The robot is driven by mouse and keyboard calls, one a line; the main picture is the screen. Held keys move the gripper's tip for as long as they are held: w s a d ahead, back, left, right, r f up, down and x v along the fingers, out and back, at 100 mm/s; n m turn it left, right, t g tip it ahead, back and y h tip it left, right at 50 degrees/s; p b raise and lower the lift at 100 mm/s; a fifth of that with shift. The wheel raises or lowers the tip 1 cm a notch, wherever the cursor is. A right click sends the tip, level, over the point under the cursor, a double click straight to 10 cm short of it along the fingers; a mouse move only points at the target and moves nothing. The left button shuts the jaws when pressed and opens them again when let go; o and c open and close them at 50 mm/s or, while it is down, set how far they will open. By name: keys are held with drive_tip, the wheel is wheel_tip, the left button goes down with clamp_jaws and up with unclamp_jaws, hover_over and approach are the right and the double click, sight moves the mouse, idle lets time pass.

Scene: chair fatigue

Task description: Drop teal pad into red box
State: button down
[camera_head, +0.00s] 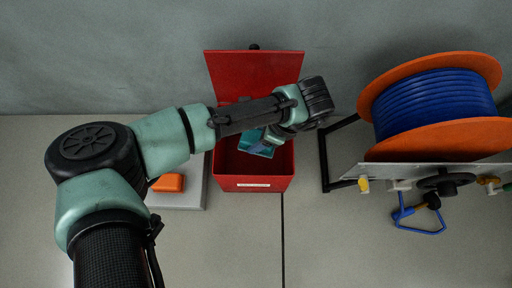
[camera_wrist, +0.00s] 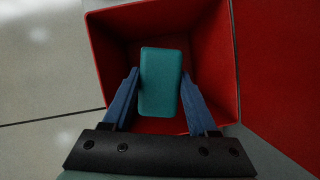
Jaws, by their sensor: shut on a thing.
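The red box (camera_head: 228,181) stands open in the middle of the head view, a small white label on its front wall and its red lid (camera_head: 235,72) raised at the back. In the wrist view I look down into the box (camera_wrist: 118,22). My gripper (camera_wrist: 160,76) has blue fingers and is shut on the teal pad (camera_wrist: 161,88), a rounded block standing out between them. The pad is over the box opening, inside the rim's outline; its height above the floor is hard to tell. The head view shows the pad (camera_head: 262,151) partly hidden under my wrist.
An orange block (camera_head: 169,183) sits on a grey plate (camera_head: 190,196) left of the box, partly behind my arm. A blue cable reel with orange flanges (camera_head: 435,105) stands on the right, with a black frame and a valve panel (camera_head: 420,172).

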drive_tip(key=shift+f, duration=0.2)
drive_tip(key=shift+c, duration=0.5)
unclamp_jaws()
drive_tip(key=p+v, duration=0.9)
drive_tip(key=v, duration=0.4)
